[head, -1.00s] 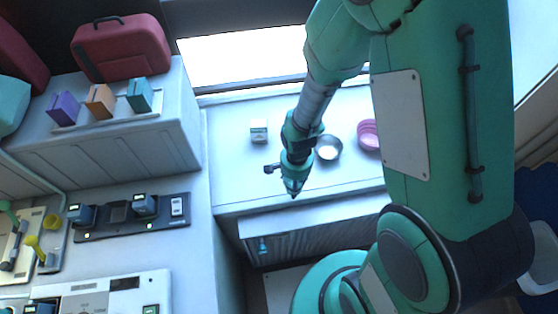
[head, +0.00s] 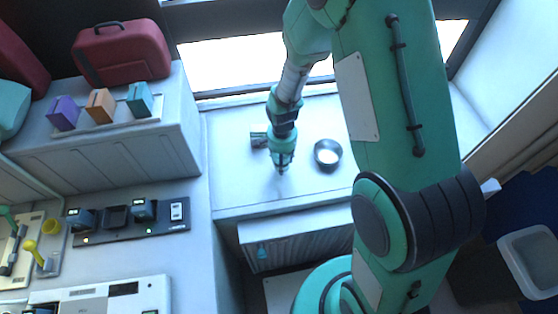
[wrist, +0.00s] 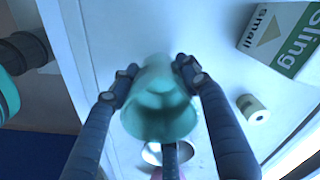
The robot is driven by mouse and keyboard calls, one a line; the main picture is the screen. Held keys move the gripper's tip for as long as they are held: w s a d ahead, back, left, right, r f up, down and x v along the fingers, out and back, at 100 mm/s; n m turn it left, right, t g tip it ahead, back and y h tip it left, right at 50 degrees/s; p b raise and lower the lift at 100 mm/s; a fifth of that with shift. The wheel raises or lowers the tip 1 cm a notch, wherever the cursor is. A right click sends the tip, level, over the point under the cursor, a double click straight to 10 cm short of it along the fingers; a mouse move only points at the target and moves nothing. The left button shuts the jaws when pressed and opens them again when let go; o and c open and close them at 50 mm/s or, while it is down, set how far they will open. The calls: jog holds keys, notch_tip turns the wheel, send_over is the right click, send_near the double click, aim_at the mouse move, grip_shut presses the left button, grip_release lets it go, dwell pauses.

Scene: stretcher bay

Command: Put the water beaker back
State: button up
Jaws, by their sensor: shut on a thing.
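In the wrist view a translucent teal beaker (wrist: 160,112) sits between the two dark fingers of my gripper (wrist: 153,74), which are shut on it. Its wide round end faces the camera; its far end is partly hidden by the fingertips. In the head view my gripper (head: 281,170) is over the front part of the white counter (head: 235,185), left of a grey metal bowl (head: 328,154). I cannot make out the beaker clearly there, nor tell whether it touches the counter.
A white and green sling box (wrist: 280,38) and a small white roll (wrist: 252,108) show in the wrist view. At the left, a raised cabinet (head: 130,150) holds three coloured boxes and a red case (head: 122,50). A dark charger strip (head: 130,218) lies below it.

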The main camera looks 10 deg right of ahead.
jog(key=shift+w+a+f, duration=0.1)
jog(key=shift+w+a, duration=0.05)
jog(key=shift+w, duration=0.65)
jog(key=shift+w+a, duration=0.1)
jog(key=shift+w, duration=0.7)
jog(key=shift+f, duration=1.75)
jog(key=shift+f, duration=0.2)
jog(key=o, duration=1.3)
jog(key=shift+c, duration=0.2)
jog(key=shift+r, duration=0.1)
jog(key=shift+r, duration=6.1)
